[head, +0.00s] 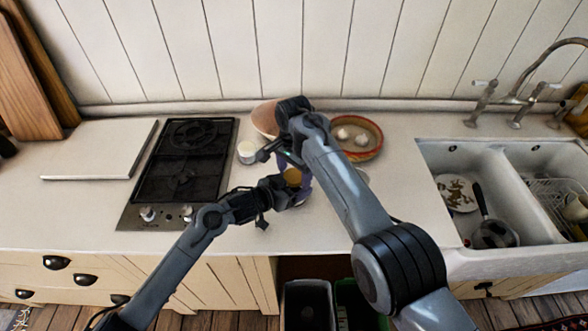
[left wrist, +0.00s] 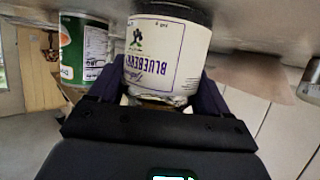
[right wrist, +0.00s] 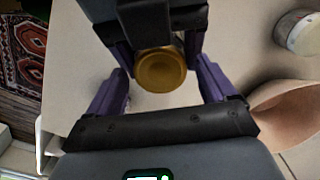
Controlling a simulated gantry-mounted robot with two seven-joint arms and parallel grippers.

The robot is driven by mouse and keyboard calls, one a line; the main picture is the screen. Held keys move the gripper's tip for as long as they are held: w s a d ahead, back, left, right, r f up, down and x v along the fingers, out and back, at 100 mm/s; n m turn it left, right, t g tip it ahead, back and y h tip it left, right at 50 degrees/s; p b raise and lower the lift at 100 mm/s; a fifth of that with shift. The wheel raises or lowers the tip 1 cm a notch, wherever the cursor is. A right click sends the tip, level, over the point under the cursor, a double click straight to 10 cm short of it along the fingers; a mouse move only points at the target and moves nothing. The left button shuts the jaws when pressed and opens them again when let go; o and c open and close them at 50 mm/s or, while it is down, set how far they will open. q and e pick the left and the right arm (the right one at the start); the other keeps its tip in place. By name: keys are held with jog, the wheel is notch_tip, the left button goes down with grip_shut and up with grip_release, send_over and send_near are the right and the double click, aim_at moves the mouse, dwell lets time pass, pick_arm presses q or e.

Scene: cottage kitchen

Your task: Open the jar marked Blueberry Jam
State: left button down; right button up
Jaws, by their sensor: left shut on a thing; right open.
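The Blueberry Jam jar (left wrist: 165,50) has a white label, which reads upside down in the left wrist view, and dark contents. My left gripper (left wrist: 163,78) is shut on the jar from its side. The jar's gold lid (right wrist: 160,70) shows from above in the right wrist view, and in the head view (head: 292,176). My right gripper (right wrist: 157,78) is open above the jar, with its fingers apart on both sides of the lid. I see gaps between these fingers and the lid. The arms hide most of the jar in the head view.
A green-labelled container (left wrist: 84,50) stands near the jar. A small white-topped jar (head: 247,153), a pinkish bowl (head: 263,119) and a dish with garlic (head: 372,150) stand behind on the counter. The stove (head: 180,172) is left, the sink (head: 450,155) right. The front counter edge is close.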

jog(key=c, duration=1.1)
jog(key=n, duration=0.7)
jog(key=o, duration=1.2)
jog(key=shift+r, duration=0.15)
